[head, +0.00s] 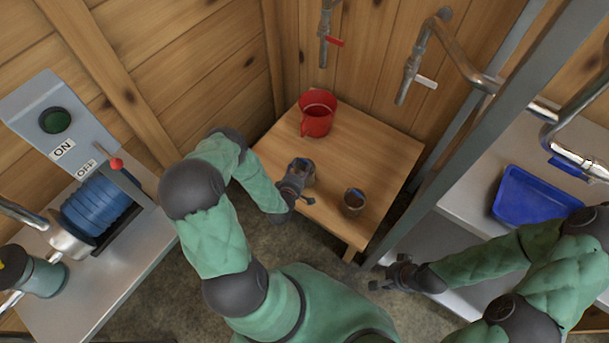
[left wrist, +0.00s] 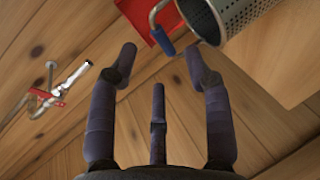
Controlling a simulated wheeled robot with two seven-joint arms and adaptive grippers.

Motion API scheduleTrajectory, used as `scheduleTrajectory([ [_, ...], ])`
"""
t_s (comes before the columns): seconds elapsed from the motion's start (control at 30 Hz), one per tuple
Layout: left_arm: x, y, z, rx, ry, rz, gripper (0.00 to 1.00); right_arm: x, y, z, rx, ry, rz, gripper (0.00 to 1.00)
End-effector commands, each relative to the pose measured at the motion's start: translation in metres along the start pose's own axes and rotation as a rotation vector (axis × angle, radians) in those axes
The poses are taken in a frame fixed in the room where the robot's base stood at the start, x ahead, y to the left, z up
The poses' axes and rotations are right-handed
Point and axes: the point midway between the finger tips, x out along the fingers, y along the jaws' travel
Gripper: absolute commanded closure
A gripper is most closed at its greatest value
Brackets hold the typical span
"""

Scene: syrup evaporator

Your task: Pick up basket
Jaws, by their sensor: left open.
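A perforated metal basket (left wrist: 235,12) with a blue-gripped handle (left wrist: 166,46) fills the top of the left wrist view. The left fingers (left wrist: 162,62) are open, with the blue handle grip showing between and just beyond the tips; contact cannot be told.
A red pot (head: 317,115) stands at the back of the table (head: 385,155); it shows partly in the wrist view (left wrist: 150,18). Taps (head: 410,75) hang above. A metal post (head: 470,130) and a blue tray (head: 530,197) are right. A switch machine (head: 65,125) is left.

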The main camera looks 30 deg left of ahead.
Motion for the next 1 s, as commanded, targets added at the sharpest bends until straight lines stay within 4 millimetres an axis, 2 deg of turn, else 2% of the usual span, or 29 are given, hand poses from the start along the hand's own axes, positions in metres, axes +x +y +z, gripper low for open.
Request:
scheduleTrajectory([
  [0.27,0.015,-0.002,0.002,0.001,-0.001,0.000,0.50,0.008,0.003,0.000,0.000,0.000,0.000,0.60],
  [0.6,0.056,-0.005,0.004,0.000,0.000,0.000,0.50,0.030,0.011,-0.001,0.000,0.000,0.000,0.60],
  [0.83,0.058,-0.003,0.004,0.000,0.000,-0.002,0.50,0.029,0.010,-0.001,0.000,0.000,0.000,0.60],
  [0.87,0.058,-0.003,0.004,0.000,0.000,-0.002,0.56,0.029,0.010,-0.001,0.000,0.000,0.000,0.60],
  [1.0,0.058,-0.003,0.004,0.000,0.000,-0.002,0.95,0.029,0.010,-0.001,0.000,0.000,0.000,0.60],
])
